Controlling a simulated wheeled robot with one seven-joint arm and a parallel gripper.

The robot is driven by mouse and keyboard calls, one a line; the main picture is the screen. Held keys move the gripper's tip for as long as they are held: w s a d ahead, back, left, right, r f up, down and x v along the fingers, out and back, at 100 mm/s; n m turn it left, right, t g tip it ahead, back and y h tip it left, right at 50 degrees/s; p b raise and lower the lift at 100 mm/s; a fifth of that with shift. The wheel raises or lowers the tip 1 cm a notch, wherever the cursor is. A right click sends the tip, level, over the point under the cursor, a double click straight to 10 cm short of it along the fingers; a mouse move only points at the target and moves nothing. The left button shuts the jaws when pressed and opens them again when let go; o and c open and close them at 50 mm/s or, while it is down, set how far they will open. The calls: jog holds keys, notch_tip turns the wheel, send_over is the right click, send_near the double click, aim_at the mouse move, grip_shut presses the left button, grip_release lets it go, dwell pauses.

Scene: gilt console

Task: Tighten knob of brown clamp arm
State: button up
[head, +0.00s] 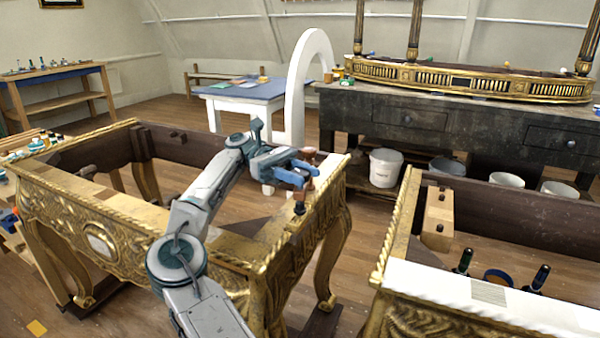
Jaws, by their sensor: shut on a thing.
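The gilt console frame (60,178) with carved gold sides stands at the left. My gripper (304,172), with blue fingers, reaches in from the left at the upper part of this clamp. It is shut on the clamp's knob part, as far as I can tell; the fingers hide the exact contact. The clamp looks roughly upright.
A second gilt frame (440,318) with a white top strip, a wooden block (438,222) and dark-handled tools stands at the right. Floor (362,262) shows between the two frames. Behind are a dark bench (350,120), a white bucket (386,168) and a white arch (296,90).

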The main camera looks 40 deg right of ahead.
aim_at(301, 172)
jog(key=shift+r, duration=0.15)
jog(key=o, duration=1)
jog(key=shift+d, duration=0.1)
jog(key=shift+r+p, duration=0.55)
jog(key=shift+p, duration=0.15)
notch_tip(301, 172, up, 3)
jog(key=p, duration=0.3)
jog(key=s+d+r, duration=0.6)
jog(key=s, duration=0.4)
jog(key=shift+d+r+p, duration=0.15)
jog(key=shift+r+p, duration=0.15)
jog(key=shift+r, duration=0.1)
